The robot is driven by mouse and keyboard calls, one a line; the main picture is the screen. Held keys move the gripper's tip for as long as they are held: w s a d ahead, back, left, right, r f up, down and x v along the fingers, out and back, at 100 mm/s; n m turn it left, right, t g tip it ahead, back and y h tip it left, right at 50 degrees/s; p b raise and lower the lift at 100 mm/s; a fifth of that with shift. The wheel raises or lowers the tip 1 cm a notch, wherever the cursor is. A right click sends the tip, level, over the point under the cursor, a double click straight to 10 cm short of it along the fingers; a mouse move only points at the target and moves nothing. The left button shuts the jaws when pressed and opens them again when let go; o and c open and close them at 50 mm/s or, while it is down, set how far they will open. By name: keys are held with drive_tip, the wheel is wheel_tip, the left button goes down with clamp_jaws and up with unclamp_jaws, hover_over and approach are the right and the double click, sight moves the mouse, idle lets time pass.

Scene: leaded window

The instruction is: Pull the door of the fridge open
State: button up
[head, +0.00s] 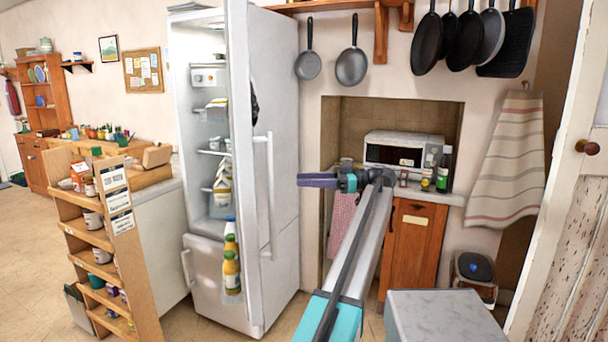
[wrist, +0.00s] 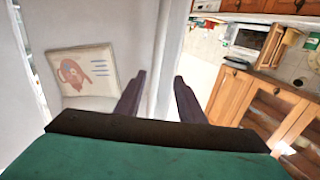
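The fridge (head: 205,285) is tall and white, at centre left in the head view. Its upper door (head: 285,95) stands wide open, its outer face turned right, with shelves visible inside. A long vertical handle (head: 270,195) is on that face. My gripper (head: 303,181) points left toward the door, with a visible gap to the handle in that picture. In the wrist view, the fingers of my gripper (wrist: 159,76) are apart. A white vertical strip shows behind and between them; I cannot tell whether it is the handle or the door's edge. Nothing is visibly gripped.
A wooden shelf rack (head: 130,240) stands left of the fridge. Bottles (head: 231,268) stand in the door's inner rack. A microwave (head: 400,152) sits on a counter behind my arm, above a wooden cabinet (head: 413,240). A bin (head: 475,275) is at the right. Pans hang above.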

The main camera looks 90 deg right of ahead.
drive_tip(key=s+p, duration=0.1)
drive_tip(key=p, duration=0.2)
drive_tip(key=shift+s, duration=0.3)
drive_tip(key=shift+s, duration=0.1)
idle(0.6)
